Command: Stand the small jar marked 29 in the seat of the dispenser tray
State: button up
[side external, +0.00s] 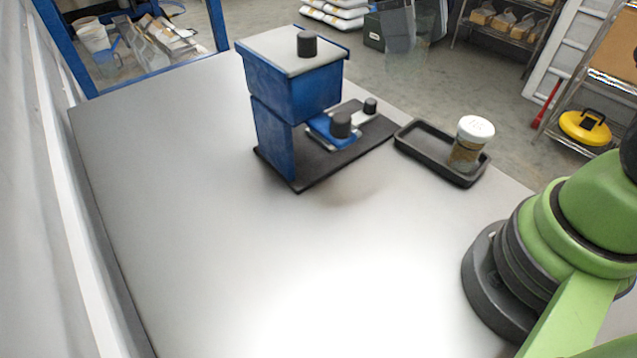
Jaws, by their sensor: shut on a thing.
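A small jar (466,150) with a white lid and a brownish body stands upright in a shallow black tray (416,149), toward its right end. Dark marks show on the lid, but I cannot read the number. The blue dispenser (278,140) stands to the left on a black base plate (306,180). Under its upper box, a blue and light-grey sliding piece (318,126) carries a black cylinder (341,124) and a smaller black knob (370,105). I cannot make out an empty seat there. My gripper is out of view; only green links of my arm show at the right.
The grey table (220,270) is clear in front of and left of the dispenser. The dispenser's lid has a black knob (306,43) on top. The black tray lies near the table's far right edge. Shelves and a yellow case (585,127) stand beyond the table.

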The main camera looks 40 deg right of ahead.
notch_tip(320, 180, up, 3)
jog(key=shift+f, duration=0.15)
jog(key=w+a+f+n+t+h, duration=0.1)
jog(key=w+a+n+h, duration=0.15)
jog(key=a+n, duration=1.1)
jog(key=a+f+m, duration=0.1)
jog(key=f, duration=0.6)
jog(key=a+f+m, duration=0.1)
jog(key=f+m, duration=0.1)
jog(key=f, duration=0.6)
jog(key=a+f+m, duration=0.1)
jog(key=a+f, duration=0.1)
jog(key=f, duration=0.5)
jog(key=shift+s+f+m+h, duration=0.15)
jog(key=shift+m+h, duration=0.1)
jog(key=shift+h, duration=0.1)
jog(key=shift+f, duration=0.15)
jog(key=o, duration=1)
jog(key=shift+o, duration=0.2)
